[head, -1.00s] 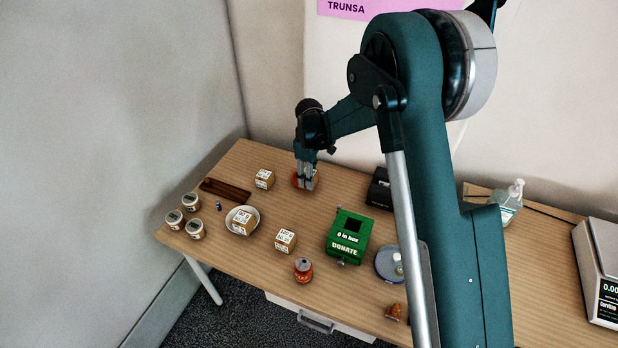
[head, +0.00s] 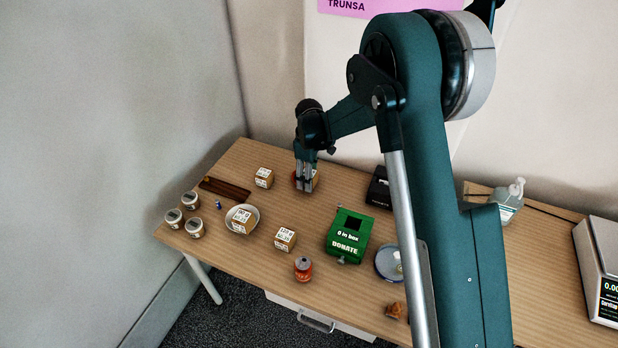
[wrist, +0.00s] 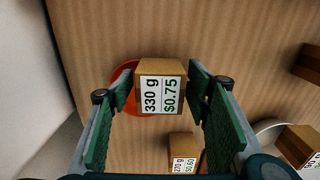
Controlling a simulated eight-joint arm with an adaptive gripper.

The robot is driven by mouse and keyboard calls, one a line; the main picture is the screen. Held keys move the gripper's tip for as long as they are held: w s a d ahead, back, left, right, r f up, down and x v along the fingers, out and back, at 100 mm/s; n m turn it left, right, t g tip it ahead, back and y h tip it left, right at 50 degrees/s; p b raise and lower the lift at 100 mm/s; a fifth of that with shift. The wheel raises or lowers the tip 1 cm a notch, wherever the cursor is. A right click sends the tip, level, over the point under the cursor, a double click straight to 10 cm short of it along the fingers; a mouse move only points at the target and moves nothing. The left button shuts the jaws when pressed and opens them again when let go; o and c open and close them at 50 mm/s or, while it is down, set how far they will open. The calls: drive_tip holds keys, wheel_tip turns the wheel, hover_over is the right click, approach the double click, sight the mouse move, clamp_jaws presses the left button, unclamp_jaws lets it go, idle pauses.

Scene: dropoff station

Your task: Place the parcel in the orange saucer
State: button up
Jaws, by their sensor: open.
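The parcel (wrist: 161,92), a brown box with a white "330 g $0.75" label, is between the two fingers of my gripper (wrist: 160,95) in the wrist view. The gripper is open, with a gap on each side of the box. The orange saucer (wrist: 124,101) shows at the box's left and under its edge; the box hides the rest. I cannot tell how squarely the box sits in it. In the head view, my gripper (head: 304,186) points down over the saucer (head: 294,178) at the back of the table, hiding much of it and the parcel.
A similar box (head: 264,178) stands left of the gripper, another (head: 285,239) nearer the front. A pale bowl (head: 254,226) holds a box. A green donation box (head: 348,238), a dark box (head: 379,190), a can (head: 303,269) and several small tubs (head: 195,228) stand around.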

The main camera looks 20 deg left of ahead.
drive_tip(key=shift+r, duration=0.15)
wheel_tip(320, 180, up, 12)
drive_tip(key=p, duration=0.2)
drive_tip(key=shift+r, duration=0.25)
idle(0.7)
drive_tip(key=shift+d+r, duration=0.1)
